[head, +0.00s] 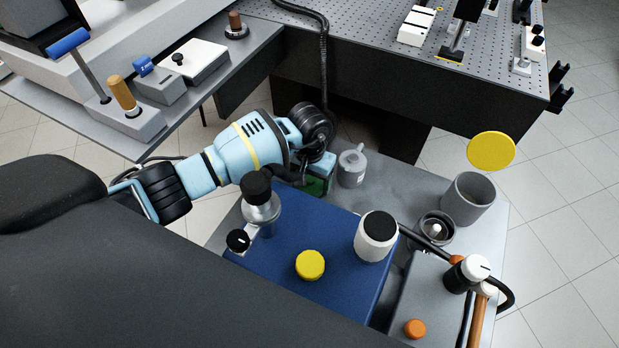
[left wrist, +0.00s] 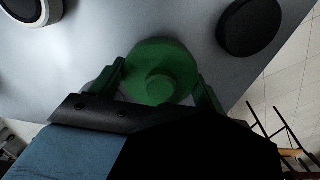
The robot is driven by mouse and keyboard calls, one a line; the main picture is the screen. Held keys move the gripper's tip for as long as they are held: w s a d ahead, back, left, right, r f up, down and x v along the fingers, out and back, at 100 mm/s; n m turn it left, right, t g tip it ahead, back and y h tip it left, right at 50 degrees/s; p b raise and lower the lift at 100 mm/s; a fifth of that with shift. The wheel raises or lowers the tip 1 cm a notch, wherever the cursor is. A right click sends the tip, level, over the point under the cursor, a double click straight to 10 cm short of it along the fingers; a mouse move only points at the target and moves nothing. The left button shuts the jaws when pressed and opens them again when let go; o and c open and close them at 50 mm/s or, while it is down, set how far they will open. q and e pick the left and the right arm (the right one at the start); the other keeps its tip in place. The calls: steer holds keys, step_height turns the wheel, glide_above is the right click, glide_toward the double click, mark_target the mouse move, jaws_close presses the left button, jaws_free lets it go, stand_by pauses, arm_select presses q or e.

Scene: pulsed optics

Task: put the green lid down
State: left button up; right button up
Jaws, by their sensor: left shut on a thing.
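The green lid (left wrist: 160,52), round with a raised knob, sits between the two fingers of my left gripper (left wrist: 160,76) in the left wrist view. The fingers are shut on it. In the head view my left gripper (head: 319,176) is at the far edge of the blue board, next to a small grey lidded pot (head: 352,166). Only a dark green patch of the lid (head: 315,186) shows there, the rest hidden by the gripper. I cannot tell whether the lid touches the surface below. My right gripper is not in view.
The blue board (head: 285,225) carries a black-capped metal bottle (head: 261,205), a white jar with a black top (head: 377,236) and a yellow cap (head: 310,265). A grey cup (head: 468,199) and a yellow disc (head: 491,151) are at right.

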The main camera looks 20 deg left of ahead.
mark_target(309, 177)
arm_select(q)
steer(key=shift+f+b, duration=0.3)
steer(key=shift+f, duration=0.15)
steer(key=shift+f, duration=0.15)
steer(key=o, duration=1.4)
steer(key=shift+r, duration=0.35)
step_height(309, 177, up, 11)
steer(key=shift+r+p, duration=0.15)
steer(key=shift+p, duration=0.45)
steer(key=shift+r, duration=0.6)
